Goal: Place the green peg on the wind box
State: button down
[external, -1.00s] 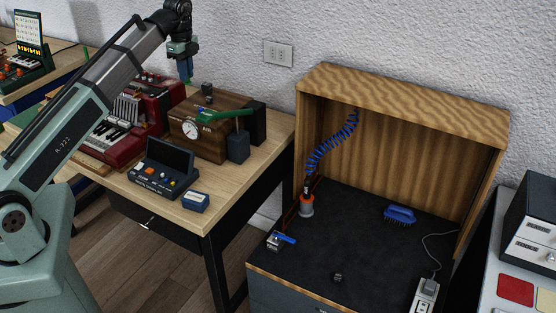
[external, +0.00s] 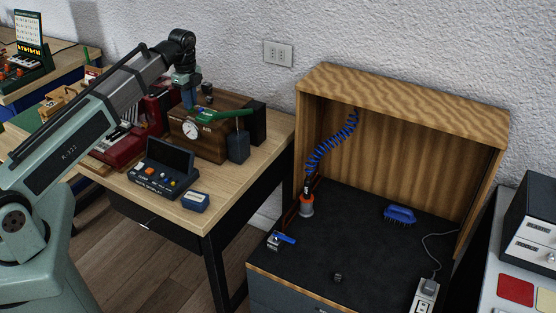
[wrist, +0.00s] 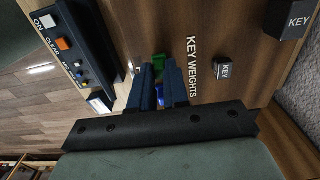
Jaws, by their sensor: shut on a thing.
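The wind box seems to be the brown wooden box (external: 212,148) with a round white gauge (external: 191,130), on the light wooden table left of centre in the external view. My gripper (external: 189,104) points down at the far left part of this box. In the wrist view my gripper's two dark blue fingers (wrist: 160,80) are close together. A small green piece (wrist: 158,62), apparently the green peg, shows between them, with a blue piece (wrist: 158,97) nearer the camera. The fingers hide most of the peg. I cannot tell whether it touches the box.
A small dark cube (external: 206,88) is near my gripper. A button console (external: 165,173) and red keyboard (external: 118,146) stand nearby. The wrist view shows "KEY WEIGHTS" lettering beside a small block (wrist: 224,70).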

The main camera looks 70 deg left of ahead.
jog(key=shift+f, duration=0.2)
jog(key=c, duration=1.6)
grip_release()
jog(key=o, duration=0.5)
notch_tip(320, 180, up, 12)
jog(key=shift+r, duration=0.15)
jog(key=shift+o, duration=0.2)
